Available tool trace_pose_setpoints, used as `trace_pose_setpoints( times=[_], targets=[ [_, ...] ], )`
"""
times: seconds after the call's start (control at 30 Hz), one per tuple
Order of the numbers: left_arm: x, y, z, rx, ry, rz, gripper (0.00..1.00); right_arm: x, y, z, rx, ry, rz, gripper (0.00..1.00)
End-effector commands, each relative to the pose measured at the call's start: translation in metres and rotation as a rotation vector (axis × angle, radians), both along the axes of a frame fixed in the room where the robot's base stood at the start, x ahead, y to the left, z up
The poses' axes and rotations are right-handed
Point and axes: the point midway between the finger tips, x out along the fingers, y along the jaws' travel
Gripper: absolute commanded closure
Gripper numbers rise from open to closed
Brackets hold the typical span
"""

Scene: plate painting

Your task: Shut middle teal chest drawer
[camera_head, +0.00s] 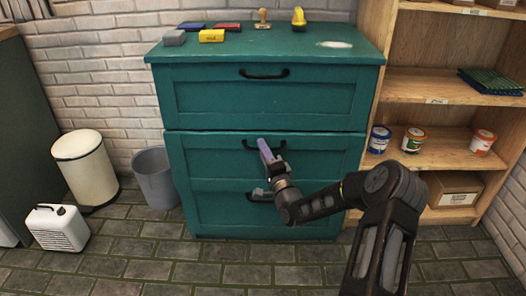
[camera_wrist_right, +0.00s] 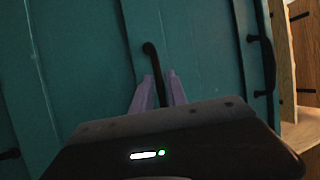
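The teal chest (camera_head: 262,104) has three stacked drawers with dark handles. The middle drawer (camera_head: 215,155) has its handle (camera_head: 250,144) at the top centre of its front; how far it stands out is hard to judge from here. My right gripper (camera_head: 265,152) reaches it from the lower right, its purple fingers at the handle. In the right wrist view the fingers (camera_wrist_right: 158,92) lie close on both sides of the dark handle bar (camera_wrist_right: 153,62), seemingly shut on it. My right arm covers part of the bottom drawer (camera_head: 215,208). My left gripper is not seen.
Blocks, a stamp and a yellow item (camera_head: 299,19) lie on the chest top. A wooden shelf (camera_head: 440,87) with paint cans stands close at right. The front floor is clear.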

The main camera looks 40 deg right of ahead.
Motion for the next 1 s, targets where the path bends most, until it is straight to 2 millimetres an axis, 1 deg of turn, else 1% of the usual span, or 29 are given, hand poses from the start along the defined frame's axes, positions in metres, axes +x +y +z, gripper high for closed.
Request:
trace_pose_setpoints(
  times=[0.2, 0.4, 0.43, 1.0],
  targets=[
    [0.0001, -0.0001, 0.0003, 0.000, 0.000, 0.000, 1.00, 0.0001, 0.0001, 0.0003, 0.000, 0.000, 0.000, 0.82],
    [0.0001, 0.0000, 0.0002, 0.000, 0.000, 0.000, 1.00, 0.0000, 0.0000, 0.0002, 0.000, 0.000, 0.000, 0.99],
    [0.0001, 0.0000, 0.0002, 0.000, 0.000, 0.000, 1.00, 0.0000, 0.0000, 0.0002, 0.000, 0.000, 0.000, 1.00],
    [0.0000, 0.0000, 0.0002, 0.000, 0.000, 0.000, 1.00, -0.0003, 0.0001, -0.0002, -0.001, 0.001, 0.000, 1.00]
  ],
)
